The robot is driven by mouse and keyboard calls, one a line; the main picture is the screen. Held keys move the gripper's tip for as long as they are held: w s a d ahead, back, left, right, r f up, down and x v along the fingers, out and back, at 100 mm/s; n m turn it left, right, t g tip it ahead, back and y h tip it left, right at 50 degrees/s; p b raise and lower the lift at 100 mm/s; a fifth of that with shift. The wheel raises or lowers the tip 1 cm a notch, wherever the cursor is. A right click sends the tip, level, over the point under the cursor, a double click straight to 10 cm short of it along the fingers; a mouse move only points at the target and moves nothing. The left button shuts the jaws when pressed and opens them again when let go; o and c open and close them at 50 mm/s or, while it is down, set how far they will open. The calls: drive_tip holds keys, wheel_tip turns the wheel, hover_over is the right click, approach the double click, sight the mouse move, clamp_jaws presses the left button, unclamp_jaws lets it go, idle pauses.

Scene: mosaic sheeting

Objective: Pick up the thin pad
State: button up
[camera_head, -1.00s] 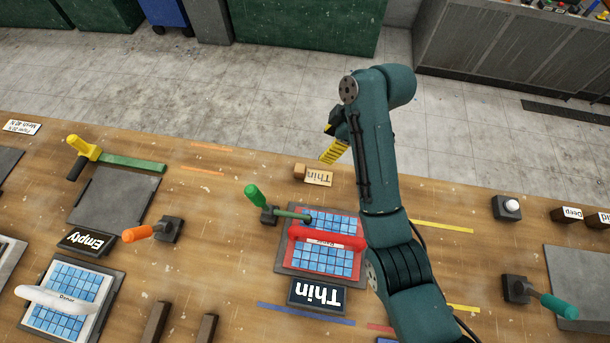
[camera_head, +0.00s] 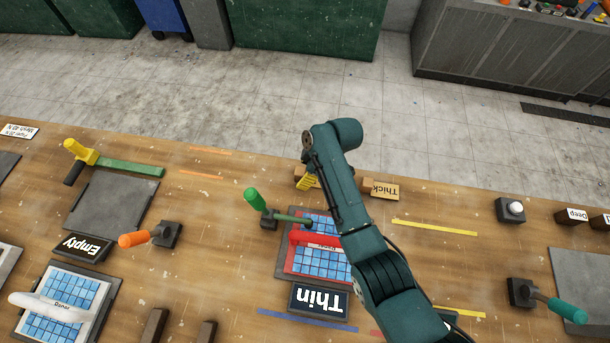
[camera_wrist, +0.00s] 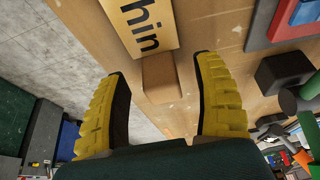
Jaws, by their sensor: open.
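The thin pad, a small tan wooden block (camera_wrist: 160,78), lies on the table against a tan label card (camera_wrist: 150,25) whose visible letters read "hin". In the wrist view the block appears between my gripper's two yellow fingers (camera_wrist: 161,66), with a gap on each side. The fingers are spread and hold nothing. I cannot tell how far above the block they are. In the head view a corner of the block (camera_head: 299,171) shows beside my gripper (camera_head: 308,182); my arm hides most of its label.
A "Thick" label (camera_head: 385,191) with a wooden block is just right of my arm. A red fixture (camera_head: 294,262) with blue tiles, a green-handled clamp (camera_head: 256,200) and a "Thin" sign (camera_head: 320,300) stand nearer.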

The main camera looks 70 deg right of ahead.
clamp_jaws()
idle(0.3)
